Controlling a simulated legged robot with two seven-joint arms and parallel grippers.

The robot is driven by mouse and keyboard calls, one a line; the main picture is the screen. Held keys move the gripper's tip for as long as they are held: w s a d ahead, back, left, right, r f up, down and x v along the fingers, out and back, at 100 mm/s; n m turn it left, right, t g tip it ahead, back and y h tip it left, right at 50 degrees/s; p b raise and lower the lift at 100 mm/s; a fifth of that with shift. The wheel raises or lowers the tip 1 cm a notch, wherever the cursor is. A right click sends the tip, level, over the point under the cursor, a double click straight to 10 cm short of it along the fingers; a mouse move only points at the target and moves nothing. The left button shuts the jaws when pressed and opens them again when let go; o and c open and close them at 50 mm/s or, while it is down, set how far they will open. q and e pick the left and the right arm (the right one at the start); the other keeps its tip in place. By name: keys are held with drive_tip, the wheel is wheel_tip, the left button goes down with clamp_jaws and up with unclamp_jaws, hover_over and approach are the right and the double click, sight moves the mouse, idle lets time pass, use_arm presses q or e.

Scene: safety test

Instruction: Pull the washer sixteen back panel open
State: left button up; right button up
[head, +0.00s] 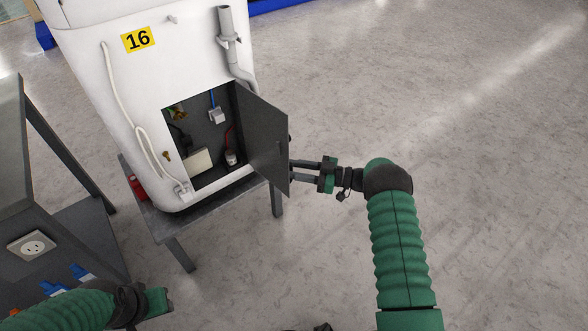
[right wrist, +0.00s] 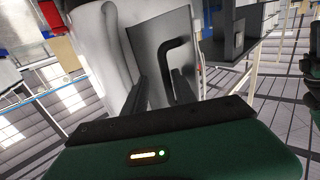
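Washer sixteen (head: 85,50) is a white machine with a yellow "16" label (head: 138,39). Its dark grey back panel (head: 262,140) stands swung open to the right, showing the cavity (head: 205,135). My right gripper (head: 292,170) is at the panel's outer face, near its free edge, with fingers apart. The right wrist view shows the panel (right wrist: 150,45) with a black handle (right wrist: 172,45) just ahead of the spread fingers (right wrist: 158,90); contact cannot be told. My left gripper (head: 160,301) is at the lower left, away from the panel; its fingers are unclear.
The washer stands on a grey metal table (head: 185,222). A dark bench (head: 75,235) with a socket (head: 32,246) and blue plugs is at the left, close to my left arm. A hose and pipe (head: 228,40) run down the washer. Floor (head: 450,110) at the right is clear.

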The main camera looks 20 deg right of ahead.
drive_tip(key=p+v, duration=0.3)
drive_tip(key=v, duration=1.4)
drive_tip(key=shift+f, duration=0.2)
drive_tip(key=shift+w, duration=0.1)
drive_tip(key=w+d+r+m+t+h, duration=0.1)
drive_tip(key=w+r+m+t+h, duration=0.5)
drive_tip(key=w+r+h, duration=0.7)
drive_tip(key=s+a+f+m+g+h, duration=0.15)
drive_tip(key=s+a+g, duration=0.35)
drive_tip(key=s, duration=0.6)
drive_tip(key=s+a+f+m+g, duration=0.2)
drive_tip(key=s+a+f+g, duration=0.15)
drive_tip(key=s+a, duration=0.55)
drive_tip(key=s+a+f+m+g+h, duration=0.15)
drive_tip(key=s+a+g, duration=0.35)
drive_tip(key=s, duration=0.7)
wheel_tip(320, 180, up, 29)
drive_tip(key=y+p, duration=0.1)
drive_tip(key=p, duration=2.8)
drive_tip(key=shift+s, duration=0.4)
